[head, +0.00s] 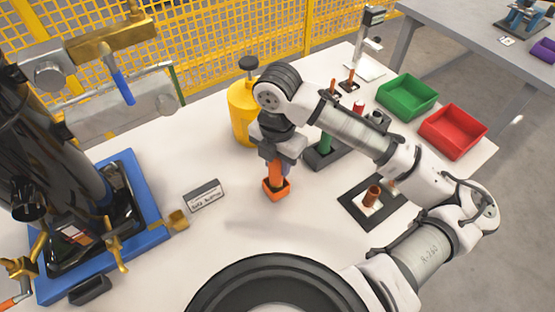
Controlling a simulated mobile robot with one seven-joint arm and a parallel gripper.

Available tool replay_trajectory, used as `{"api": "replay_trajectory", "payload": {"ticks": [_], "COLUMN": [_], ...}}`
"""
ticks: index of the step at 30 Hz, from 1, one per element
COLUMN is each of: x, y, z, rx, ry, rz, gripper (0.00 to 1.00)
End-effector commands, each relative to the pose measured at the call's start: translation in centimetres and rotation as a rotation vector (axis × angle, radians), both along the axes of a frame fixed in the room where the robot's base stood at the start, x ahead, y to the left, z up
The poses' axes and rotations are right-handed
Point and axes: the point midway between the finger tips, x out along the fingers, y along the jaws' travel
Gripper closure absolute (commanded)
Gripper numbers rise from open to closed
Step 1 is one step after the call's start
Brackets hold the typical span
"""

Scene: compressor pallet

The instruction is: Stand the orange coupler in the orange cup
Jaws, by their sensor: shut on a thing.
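The orange coupler (276,172) is upright below my gripper (277,153), which is shut on its upper part. The orange cup (277,190) is a small square holder on the white table, directly under the coupler. The coupler's lower end meets the cup's opening in this view. I cannot tell whether it rests on the cup's floor. The gripper fingers hide the coupler's top.
A label stand (204,197) is left of the cup, and a yellow canister (242,112) stands behind. A dark block with a green piece (325,143) is close on the right. Green (407,96) and red (453,131) bins stand farther right. Table in front of the cup is clear.

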Motion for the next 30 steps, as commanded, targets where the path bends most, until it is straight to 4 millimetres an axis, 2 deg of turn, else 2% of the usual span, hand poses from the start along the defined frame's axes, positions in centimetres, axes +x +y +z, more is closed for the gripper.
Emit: {"api": "replay_trajectory", "payload": {"ticks": [26,27,30], "x": [0.0,0.0,0.0], "y": [0.0,0.0,0.0], "z": [-1.3,-1.2,-1.2], "rx": [-0.001,-0.001,-0.001], "ry": [-0.001,-0.001,-0.001], "rz": [0.0,0.0,0.0], "gripper": [1.0,0.65,0.52]}}
